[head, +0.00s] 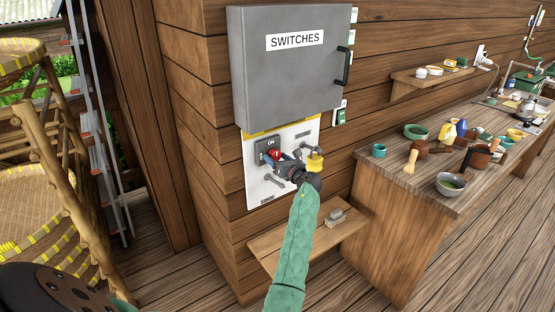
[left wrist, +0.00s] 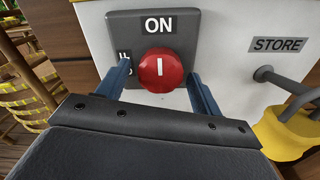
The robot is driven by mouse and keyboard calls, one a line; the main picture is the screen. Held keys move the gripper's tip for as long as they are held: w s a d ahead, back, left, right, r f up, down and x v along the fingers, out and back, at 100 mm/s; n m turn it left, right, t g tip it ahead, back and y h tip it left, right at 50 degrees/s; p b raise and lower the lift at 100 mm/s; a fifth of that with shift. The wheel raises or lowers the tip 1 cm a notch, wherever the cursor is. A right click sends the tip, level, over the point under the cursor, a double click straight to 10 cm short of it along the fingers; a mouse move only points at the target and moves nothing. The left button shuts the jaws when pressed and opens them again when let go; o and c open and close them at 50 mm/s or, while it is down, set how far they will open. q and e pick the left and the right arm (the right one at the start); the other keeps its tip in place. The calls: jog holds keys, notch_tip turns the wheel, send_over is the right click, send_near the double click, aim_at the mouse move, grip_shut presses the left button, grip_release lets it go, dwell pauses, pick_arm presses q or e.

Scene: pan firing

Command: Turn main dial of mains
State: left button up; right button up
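The main dial is a red round knob (head: 274,154) on a dark grey plate, mounted on a white panel (head: 255,188) below the grey switch box. In the left wrist view the dial (left wrist: 161,70) sits under the "ON" label, and its white line stands upright, toward ON. My left gripper (left wrist: 160,74) is open, with one blue finger on each side of the dial; small gaps show and I cannot tell contact. Its left finger partly covers another label. In the head view my left gripper (head: 284,160) is at the panel. My right gripper is out of view.
A yellow padlock (head: 315,163) hangs on a "STORE" peg just right of the dial. The grey "SWITCHES" box (head: 290,75) is closed above. A small wooden shelf (head: 285,243) with a grey item sits below; a cluttered workbench (head: 400,180) stands at right.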

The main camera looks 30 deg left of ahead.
pick_arm(q)
jog(key=c, duration=0.9)
jog(key=shift+o, duration=0.2)
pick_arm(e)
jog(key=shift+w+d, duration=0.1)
